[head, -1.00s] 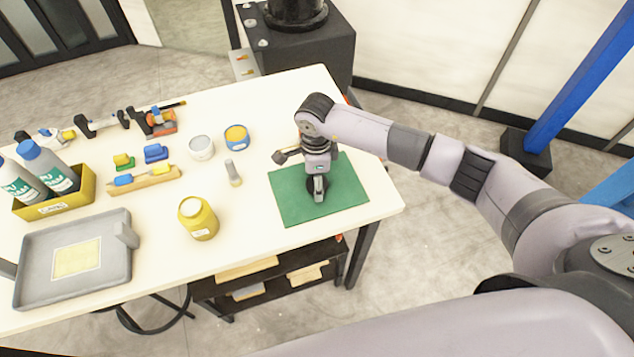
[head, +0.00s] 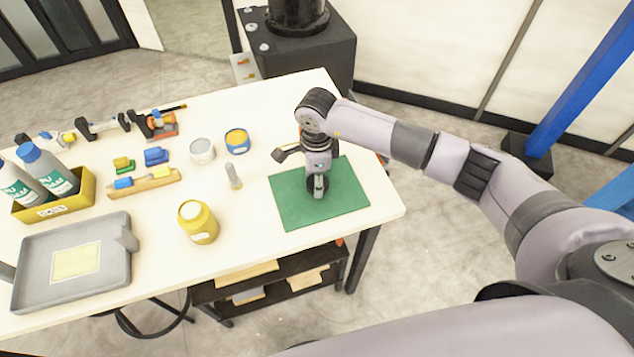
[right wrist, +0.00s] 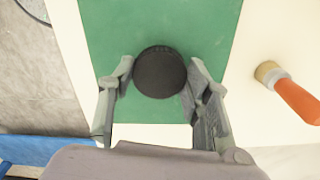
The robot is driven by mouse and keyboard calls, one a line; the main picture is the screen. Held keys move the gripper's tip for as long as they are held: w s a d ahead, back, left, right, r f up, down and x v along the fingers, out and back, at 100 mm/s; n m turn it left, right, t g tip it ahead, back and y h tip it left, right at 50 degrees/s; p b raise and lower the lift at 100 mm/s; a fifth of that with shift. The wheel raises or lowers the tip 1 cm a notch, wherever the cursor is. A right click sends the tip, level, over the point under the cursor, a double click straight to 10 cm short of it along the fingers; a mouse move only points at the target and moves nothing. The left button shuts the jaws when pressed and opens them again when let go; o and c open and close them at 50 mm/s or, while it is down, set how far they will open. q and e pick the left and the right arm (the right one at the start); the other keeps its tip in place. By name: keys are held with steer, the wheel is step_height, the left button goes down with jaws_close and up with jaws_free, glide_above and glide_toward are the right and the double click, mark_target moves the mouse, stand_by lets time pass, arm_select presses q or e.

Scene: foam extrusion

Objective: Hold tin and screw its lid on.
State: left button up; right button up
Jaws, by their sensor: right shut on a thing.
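My right gripper (head: 319,190) points straight down over the green mat (head: 345,200). In the right wrist view its two fingers (right wrist: 162,75) are on either side of a black round piece (right wrist: 160,73), shut on it. The piece looks like a lid seen from above; I cannot tell whether a tin is under it. In the head view its dark edge shows beside the fingers. My left gripper is not in view.
A yellow jar (head: 198,222), a small grey cylinder (head: 233,175) and a grey tray (head: 35,285) are left of the mat. A yellow bin (head: 55,207) holds bottles. A brush with an orange handle (right wrist: 297,98) lies beside the mat. The table's edge is close by.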

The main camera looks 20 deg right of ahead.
arm_select(q)
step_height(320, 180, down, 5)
steer(key=b, duration=0.4)
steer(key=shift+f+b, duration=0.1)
steer(key=shift+b, duration=0.3)
arm_select(e)
step_height(320, 180, up, 18)
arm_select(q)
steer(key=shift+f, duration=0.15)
arm_select(e)
steer(key=s+d+f+n, duration=0.2)
steer(key=s+f+n, duration=0.1)
steer(key=s+n, duration=0.4)
steer(key=s+d+f+n, duration=0.2)
steer(key=s+n, duration=0.5)
steer(key=n, duration=0.6)
steer(key=shift+d+f, duration=0.2)
steer(key=shift+f, duration=0.55)
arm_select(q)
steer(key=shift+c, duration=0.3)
